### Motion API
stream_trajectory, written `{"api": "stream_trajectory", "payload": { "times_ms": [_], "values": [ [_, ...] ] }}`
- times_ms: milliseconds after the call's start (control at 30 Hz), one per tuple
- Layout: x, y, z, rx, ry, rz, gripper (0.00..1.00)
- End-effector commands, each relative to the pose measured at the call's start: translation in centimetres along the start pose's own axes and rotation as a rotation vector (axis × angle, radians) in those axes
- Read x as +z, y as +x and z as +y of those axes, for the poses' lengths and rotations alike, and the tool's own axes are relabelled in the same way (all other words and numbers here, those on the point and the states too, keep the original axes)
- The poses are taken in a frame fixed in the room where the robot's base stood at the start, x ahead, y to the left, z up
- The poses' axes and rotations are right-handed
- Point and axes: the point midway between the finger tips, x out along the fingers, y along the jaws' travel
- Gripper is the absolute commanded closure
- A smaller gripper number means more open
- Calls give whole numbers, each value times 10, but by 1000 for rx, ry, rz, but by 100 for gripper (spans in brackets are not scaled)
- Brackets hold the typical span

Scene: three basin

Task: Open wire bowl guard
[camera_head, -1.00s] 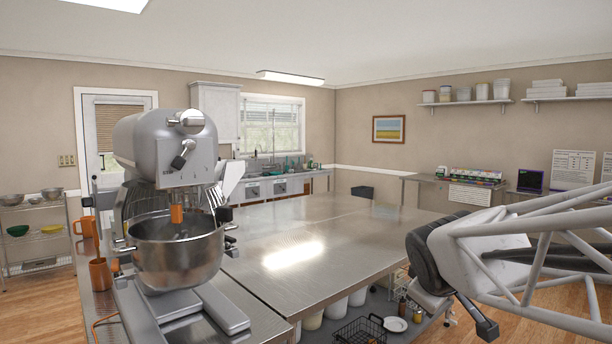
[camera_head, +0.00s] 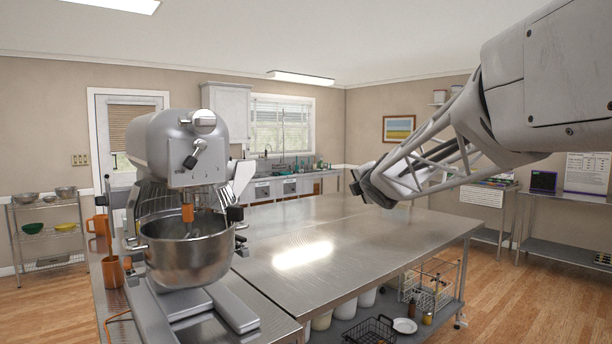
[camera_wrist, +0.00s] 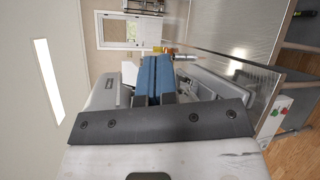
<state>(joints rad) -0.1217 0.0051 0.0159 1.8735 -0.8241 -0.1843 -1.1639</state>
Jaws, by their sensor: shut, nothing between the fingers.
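The stand mixer (camera_head: 178,150) is at the left of the head view, with a steel bowl (camera_head: 188,255) under its head. The wire bowl guard (camera_head: 152,203) shows as thin curved wires above the bowl rim, at left and right of the orange-tipped centre shaft. I cannot tell whether it is open or closed. My gripper (camera_head: 360,183) is well right of the mixer, above the steel table, touching nothing. In the wrist view its blue fingers (camera_wrist: 155,75) are together and empty. A pale grey body, probably the mixer, shows behind them in part.
A long steel table (camera_head: 330,240) fills the middle, its top mostly clear. Orange mugs (camera_head: 112,272) stand left of the mixer. A wire rack (camera_head: 45,235) with bowls is at far left. A black basket (camera_head: 372,330) is on the lower shelf.

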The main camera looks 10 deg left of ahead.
Motion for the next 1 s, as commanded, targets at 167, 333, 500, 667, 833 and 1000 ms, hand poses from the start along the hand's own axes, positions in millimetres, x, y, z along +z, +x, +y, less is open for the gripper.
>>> {"api": "stream_trajectory", "payload": {
  "times_ms": [167,333,500,667,833,1000],
  "values": [
    [-16,48,29,123,-220,74,100],
    [-36,88,53,249,-427,136,100],
    [-60,124,72,381,-630,193,100],
    [-85,155,84,512,-815,241,100],
    [-113,184,91,657,-995,285,100],
    [-136,202,94,772,-1124,314,100]
  ]
}}
